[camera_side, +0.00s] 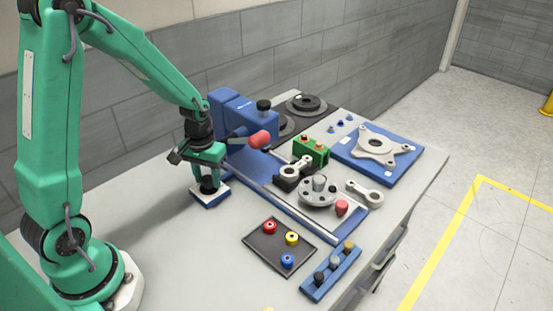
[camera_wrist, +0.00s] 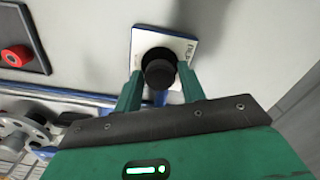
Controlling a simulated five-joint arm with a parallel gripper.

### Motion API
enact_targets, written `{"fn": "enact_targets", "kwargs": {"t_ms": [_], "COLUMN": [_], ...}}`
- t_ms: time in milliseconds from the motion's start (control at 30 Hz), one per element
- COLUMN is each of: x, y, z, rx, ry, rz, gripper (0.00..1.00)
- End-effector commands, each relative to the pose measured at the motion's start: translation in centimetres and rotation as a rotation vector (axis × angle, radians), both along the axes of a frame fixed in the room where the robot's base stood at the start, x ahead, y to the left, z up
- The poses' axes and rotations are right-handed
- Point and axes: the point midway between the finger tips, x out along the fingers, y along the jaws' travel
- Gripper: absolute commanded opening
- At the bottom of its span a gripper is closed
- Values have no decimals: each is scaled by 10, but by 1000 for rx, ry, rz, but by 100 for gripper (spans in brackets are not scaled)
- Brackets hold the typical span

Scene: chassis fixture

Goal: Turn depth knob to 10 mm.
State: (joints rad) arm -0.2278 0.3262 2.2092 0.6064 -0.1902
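The depth knob is a round black knob (camera_wrist: 160,72) on a small white plate with a blue edge (camera_wrist: 142,42). Dark markings on the plate are too small to read. In the side view the plate (camera_side: 210,196) lies on the bench at the arm's side of the blue machine, and my gripper (camera_side: 209,180) points down over it. In the wrist view my gripper (camera_wrist: 160,75) has one green finger on each side of the knob. The fingers are very close to its sides; I cannot tell whether they touch. The knob's pointer and setting are not readable.
A blue machine (camera_side: 243,118) with a red-ended handle (camera_side: 259,139) stands just right of my gripper. A dark tray (camera_side: 272,258) with red, yellow and blue pieces lies in front. A blue rack (camera_side: 330,277) is beside it. Bare bench lies left of the plate.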

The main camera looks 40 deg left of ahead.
Motion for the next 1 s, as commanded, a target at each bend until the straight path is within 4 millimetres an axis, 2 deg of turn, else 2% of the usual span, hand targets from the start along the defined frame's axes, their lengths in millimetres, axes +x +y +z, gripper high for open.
{"fn": "enact_targets", "kwargs": {"t_ms": [233, 667, 1000], "x": [0, 0, 2], "y": [0, 0, -1], "z": [0, 0, 1], "rx": [0, 0, 2], "ry": [0, 0, -4], "rz": [-164, -256, -478], "gripper": [40, 40, 40]}}
